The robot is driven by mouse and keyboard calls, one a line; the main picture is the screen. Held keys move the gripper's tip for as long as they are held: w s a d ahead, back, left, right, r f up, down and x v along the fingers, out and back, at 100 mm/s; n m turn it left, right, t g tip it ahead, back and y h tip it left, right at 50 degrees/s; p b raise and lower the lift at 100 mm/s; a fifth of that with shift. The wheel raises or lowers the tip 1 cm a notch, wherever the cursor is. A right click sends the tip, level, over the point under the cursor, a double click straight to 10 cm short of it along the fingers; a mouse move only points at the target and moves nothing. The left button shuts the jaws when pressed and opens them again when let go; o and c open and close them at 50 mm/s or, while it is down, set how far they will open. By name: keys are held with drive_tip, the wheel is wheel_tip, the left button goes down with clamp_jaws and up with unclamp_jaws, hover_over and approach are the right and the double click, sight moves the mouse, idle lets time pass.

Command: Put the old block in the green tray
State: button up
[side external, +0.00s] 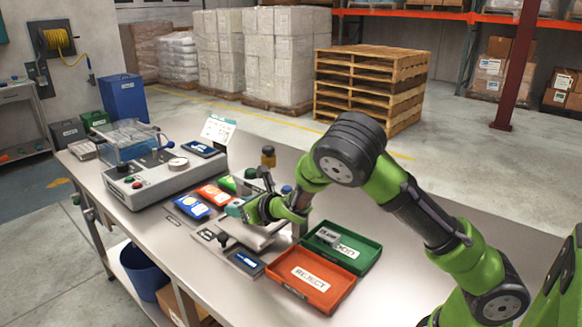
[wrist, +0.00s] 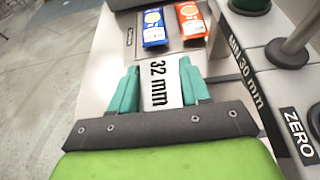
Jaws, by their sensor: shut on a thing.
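My gripper (side external: 236,208) is over the middle of the bench, left of the trays. In the wrist view its teal fingers (wrist: 158,78) are shut on a pale block (wrist: 158,92) marked "32 mm". In the side view that block is mostly hidden by the fingers. The green tray (side external: 372,257) is right of my gripper, behind the red tray. A white label, partly readable as "OOD", shows in it, along with a small dark-lettered piece (side external: 327,235) that I cannot identify.
A red tray marked REJECT (side external: 322,302) is in front of the green one. Blue (side external: 192,207) and orange (side external: 214,194) packs lie left of my gripper. A fixture marked "MIN 30 mm" (wrist: 245,70) and "ZERO" stands close by.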

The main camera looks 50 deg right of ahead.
sight(243, 231)
drive_tip(key=shift+f, duration=2.35)
drive_tip(key=shift+f, duration=0.2)
drive_tip(key=o, duration=1.2)
